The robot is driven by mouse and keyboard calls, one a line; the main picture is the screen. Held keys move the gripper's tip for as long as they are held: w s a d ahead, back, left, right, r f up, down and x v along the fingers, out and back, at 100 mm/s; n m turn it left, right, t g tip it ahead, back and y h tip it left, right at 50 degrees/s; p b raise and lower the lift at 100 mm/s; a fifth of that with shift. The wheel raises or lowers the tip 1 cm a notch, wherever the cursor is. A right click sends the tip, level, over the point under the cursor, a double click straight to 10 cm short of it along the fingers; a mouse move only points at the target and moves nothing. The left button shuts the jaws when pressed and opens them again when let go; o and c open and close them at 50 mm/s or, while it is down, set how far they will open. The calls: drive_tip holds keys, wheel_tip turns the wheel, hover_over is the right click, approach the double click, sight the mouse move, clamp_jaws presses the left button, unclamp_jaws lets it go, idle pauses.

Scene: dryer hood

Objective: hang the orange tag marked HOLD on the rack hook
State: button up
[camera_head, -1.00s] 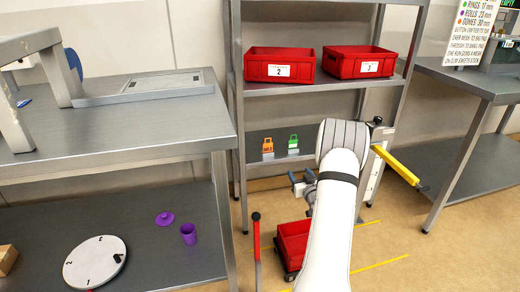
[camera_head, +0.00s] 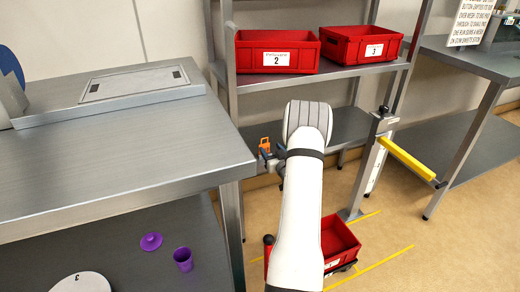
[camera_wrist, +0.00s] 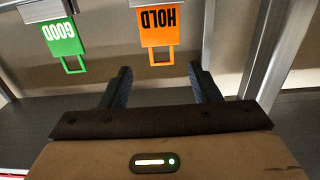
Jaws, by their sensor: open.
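The orange tag marked HOLD (camera_wrist: 158,28) has a looped handle and sits in a pale metal holder; its lettering is upside down in the wrist view. In the head view the orange tag (camera_head: 265,144) shows small on the rack's lower shelf, just past my gripper (camera_head: 272,158). In the wrist view my gripper (camera_wrist: 162,82) is open and empty, its fingers apart, with the orange tag's handle ahead between their lines. A green tag marked GOOD (camera_wrist: 62,38) sits to the left there; my arm hides it in the head view. I cannot make out the rack hook.
Red bins 2 (camera_head: 277,52) and 3 (camera_head: 361,45) stand on the rack's upper shelf. A steel bench (camera_head: 110,150) is close on the left. A post with a yellow bar (camera_head: 407,158) stands right of my arm. A red bin on a low cart (camera_head: 338,243) is on the floor.

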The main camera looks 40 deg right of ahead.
drive_tip(key=x, duration=0.2)
drive_tip(key=b+x, duration=0.1)
drive_tip(key=x, duration=0.2)
drive_tip(key=shift+w+r, duration=0.2)
drive_tip(key=shift+w, duration=0.2)
drive_tip(key=c, duration=1)
